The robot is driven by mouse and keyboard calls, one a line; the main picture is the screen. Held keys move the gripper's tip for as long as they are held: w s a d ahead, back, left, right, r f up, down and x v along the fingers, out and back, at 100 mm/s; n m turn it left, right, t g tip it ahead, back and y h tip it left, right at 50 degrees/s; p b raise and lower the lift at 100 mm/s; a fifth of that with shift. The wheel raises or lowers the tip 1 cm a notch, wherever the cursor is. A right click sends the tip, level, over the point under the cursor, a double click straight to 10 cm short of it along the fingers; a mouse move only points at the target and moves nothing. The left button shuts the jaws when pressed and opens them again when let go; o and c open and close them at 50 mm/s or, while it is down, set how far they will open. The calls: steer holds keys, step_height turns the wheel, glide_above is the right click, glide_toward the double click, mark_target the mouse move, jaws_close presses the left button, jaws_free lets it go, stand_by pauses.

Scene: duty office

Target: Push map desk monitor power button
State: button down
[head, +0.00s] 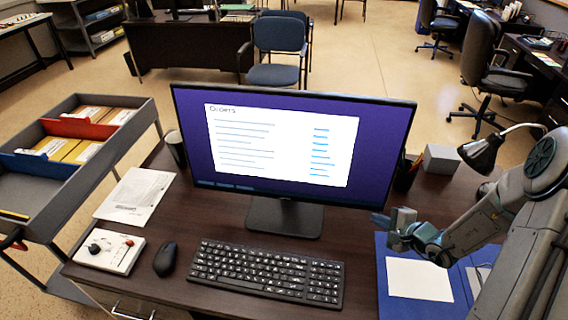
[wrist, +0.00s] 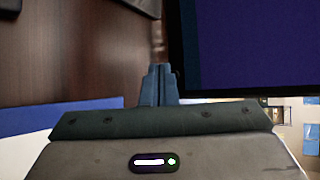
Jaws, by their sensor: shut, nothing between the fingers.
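The monitor (head: 380,160) stands on the dark wooden desk (head: 345,215). Its screen is lit, with a white page on purple. I cannot make out a power button in either view. My gripper (head: 379,220) is in front of and below the monitor's lower right corner, above the desk, apart from the monitor in the head view. In the wrist view its blue fingers (wrist: 158,72) are shut together and empty, beside the corner of the monitor (wrist: 240,45), whose dark bezel and purple screen fill the upper right. Any gap between fingertips and bezel is unclear.
A keyboard (head: 265,272), mouse (head: 165,258) and control box (head: 110,250) lie in front. A blue folder (head: 400,300) lies below my arm. A lamp (head: 482,155) and grey box (head: 441,159) stand at right, a dark cup (head: 176,150) at left.

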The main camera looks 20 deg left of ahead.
steer(key=shift+w+b, duration=0.35)
steer(key=shift+w, duration=0.05)
steer(key=shift+w+a, duration=0.1)
steer(key=shift+w, duration=0.05)
stand_by(0.4)
steer(key=shift+f, duration=0.1)
steer(key=shift+s+b, duration=0.6)
steer(key=shift+b, duration=0.15)
steer(key=shift+s, duration=0.1)
steer(key=s+b, duration=0.1)
steer(key=s, duration=0.1)
steer(key=s+d+b, duration=0.1)
steer(key=s+b, duration=0.1)
steer(key=s, duration=0.1)
steer(key=shift+s+d+r, duration=0.2)
steer(key=shift+s+r, duration=0.1)
steer(key=shift+s, duration=0.05)
steer(key=shift+r, duration=0.1)
